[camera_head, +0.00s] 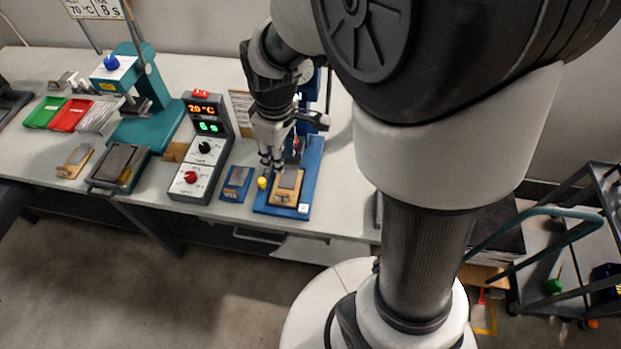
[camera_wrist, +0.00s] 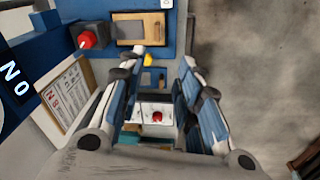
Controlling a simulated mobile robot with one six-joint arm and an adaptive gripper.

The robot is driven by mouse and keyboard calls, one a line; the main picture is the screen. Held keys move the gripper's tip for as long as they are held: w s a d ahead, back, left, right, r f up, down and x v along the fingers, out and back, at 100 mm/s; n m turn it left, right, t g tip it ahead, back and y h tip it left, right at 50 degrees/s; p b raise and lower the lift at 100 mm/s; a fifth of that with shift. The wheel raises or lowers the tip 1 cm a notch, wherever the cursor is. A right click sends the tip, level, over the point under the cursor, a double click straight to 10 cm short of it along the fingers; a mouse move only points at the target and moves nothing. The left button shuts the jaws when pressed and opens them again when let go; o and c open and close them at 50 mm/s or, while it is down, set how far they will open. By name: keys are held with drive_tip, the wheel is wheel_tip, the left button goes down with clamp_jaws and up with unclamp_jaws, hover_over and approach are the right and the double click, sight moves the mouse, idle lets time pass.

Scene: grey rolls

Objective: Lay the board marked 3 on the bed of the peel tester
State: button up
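A wooden board with a grey strip (camera_head: 287,186) lies on the blue bed of the peel tester (camera_head: 312,168). It also shows at the top of the wrist view (camera_wrist: 128,30), on the blue bed (camera_wrist: 180,28). No number on it can be read. My gripper (camera_head: 270,165) hangs just left of this board in the head view. In the wrist view my gripper (camera_wrist: 165,62) has its two fingers apart with nothing held between them. The board lies beyond the fingertips, apart from them.
A control box (camera_head: 203,150) with a red knob stands left of the tester, with a small blue block (camera_head: 237,183) between. Another wooden board (camera_head: 75,160) lies at the far left, near the teal press (camera_head: 140,125) and green (camera_head: 45,112) and red trays (camera_head: 70,115).

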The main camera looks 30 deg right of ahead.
drive_tip(key=s+r+m+t, duration=0.1)
drive_tip(key=s+r+m, duration=0.3)
drive_tip(key=s, duration=0.5)
drive_tip(key=s+r+m+t, duration=0.2)
drive_tip(key=s+r+m, duration=0.1)
drive_tip(key=s+r, duration=0.5)
drive_tip(key=shift+s+r+m, duration=0.4)
drive_tip(key=shift+s, duration=0.05)
